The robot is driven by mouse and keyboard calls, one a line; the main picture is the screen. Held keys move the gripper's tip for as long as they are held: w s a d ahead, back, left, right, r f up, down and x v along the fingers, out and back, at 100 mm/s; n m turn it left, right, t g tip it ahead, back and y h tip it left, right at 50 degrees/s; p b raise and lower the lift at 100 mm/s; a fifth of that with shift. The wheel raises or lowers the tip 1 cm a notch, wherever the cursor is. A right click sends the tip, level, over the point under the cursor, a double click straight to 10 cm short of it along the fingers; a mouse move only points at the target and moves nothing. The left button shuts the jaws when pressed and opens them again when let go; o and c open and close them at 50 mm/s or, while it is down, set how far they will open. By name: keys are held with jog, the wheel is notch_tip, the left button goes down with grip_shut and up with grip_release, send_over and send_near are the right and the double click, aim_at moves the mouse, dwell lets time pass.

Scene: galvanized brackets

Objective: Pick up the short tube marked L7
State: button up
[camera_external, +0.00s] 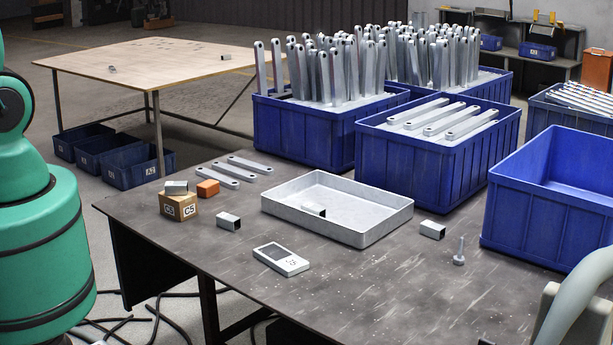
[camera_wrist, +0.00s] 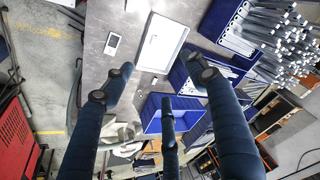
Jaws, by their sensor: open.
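Several short metal tubes with dark open ends show in the external view. One tube (camera_external: 176,187) lies on a small cardboard box marked C5 (camera_external: 178,206). Another tube (camera_external: 228,221) lies on the dark table left of the tray. A third tube (camera_external: 314,210) is inside the shallow grey tray (camera_external: 385,228), and one more tube (camera_external: 432,230) lies right of the tray. I cannot read L7 on any of them. My gripper (camera_wrist: 158,68) shows in the wrist view with its dark fingers spread, open and empty, high above the table and apart from the tubes.
A white handheld device (camera_external: 281,260), an orange block (camera_external: 208,188), flat bars (camera_external: 232,170) and a small grey peg-like part (camera_external: 459,252) lie on the table. Blue bins (camera_external: 435,165) line its far side, some filled with long brackets. The front right tabletop is mostly clear.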

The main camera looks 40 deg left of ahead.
jog(key=w+d+f+m+g, duration=0.1)
jog(key=w+d+f+m, duration=0.1)
jog(key=w+d, duration=0.35)
jog(key=w+d+f+m, duration=0.1)
jog(key=w+d+f, duration=0.15)
jog(key=w, duration=0.55)
jog(key=m+g+p, duration=0.1)
jog(key=m+g, duration=0.2)
jog(key=m, duration=0.7)
send_over(432, 226)
notch_tip(432, 226, down, 40)
jog(key=f, duration=0.1)
jog(key=shift+w+a+r+y, duration=0.1)
jog(key=shift+w+r+y, duration=0.05)
jog(key=shift+y, duration=0.15)
jog(key=shift+f+b, duration=0.4)
jog(key=shift+f, duration=3.85)
jog(key=shift+f, duration=0.15)
jog(key=shift+f+b, duration=0.55)
jog(key=shift+f, duration=1.95)
